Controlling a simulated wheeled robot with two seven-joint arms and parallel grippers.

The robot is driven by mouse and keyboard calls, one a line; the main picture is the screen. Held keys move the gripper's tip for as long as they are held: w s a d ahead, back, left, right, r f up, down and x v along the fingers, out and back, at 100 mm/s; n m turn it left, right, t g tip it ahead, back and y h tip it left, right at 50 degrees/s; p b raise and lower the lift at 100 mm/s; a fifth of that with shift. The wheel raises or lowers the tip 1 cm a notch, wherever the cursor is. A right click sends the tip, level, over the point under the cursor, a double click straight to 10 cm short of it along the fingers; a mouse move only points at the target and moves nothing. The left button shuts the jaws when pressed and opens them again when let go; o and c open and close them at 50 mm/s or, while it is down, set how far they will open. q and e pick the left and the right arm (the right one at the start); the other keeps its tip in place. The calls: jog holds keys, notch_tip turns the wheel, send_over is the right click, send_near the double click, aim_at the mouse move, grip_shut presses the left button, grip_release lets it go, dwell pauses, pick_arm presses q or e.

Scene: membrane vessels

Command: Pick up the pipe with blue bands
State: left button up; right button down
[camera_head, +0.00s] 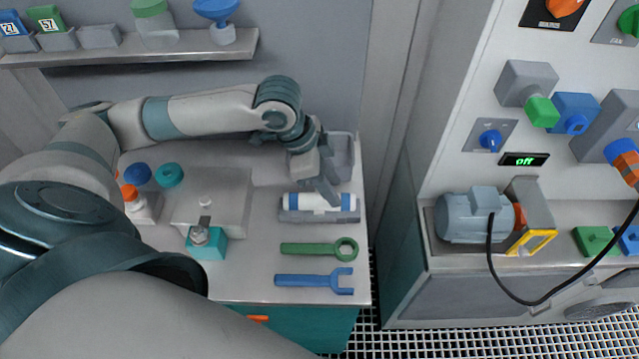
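The white pipe with blue bands (305,202) lies level on a grey holder (320,217) at the right side of the worktable. My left gripper (328,193) reaches down over the pipe from behind, with its fingers at the pipe's right half. A finger hides part of the pipe there. I cannot tell whether the fingers are apart around the pipe or closed on it. The pipe appears to rest in its holder. My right gripper is not in view.
A grey bin (341,157) stands just behind the pipe. A green wrench (305,249) and a blue wrench (305,281) lie in front of it. A grey block (225,190) and a teal fixture (208,245) stand to the left. A machine panel (470,150) rises at the right.

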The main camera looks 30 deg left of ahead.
pick_arm(q)
jog(key=p+x, duration=0.1)
jog(key=x, duration=0.3)
jog(key=shift+s+a, duration=0.1)
jog(key=shift+a, duration=0.05)
jog(key=shift+f, duration=0.4)
jog(key=c, duration=0.7)
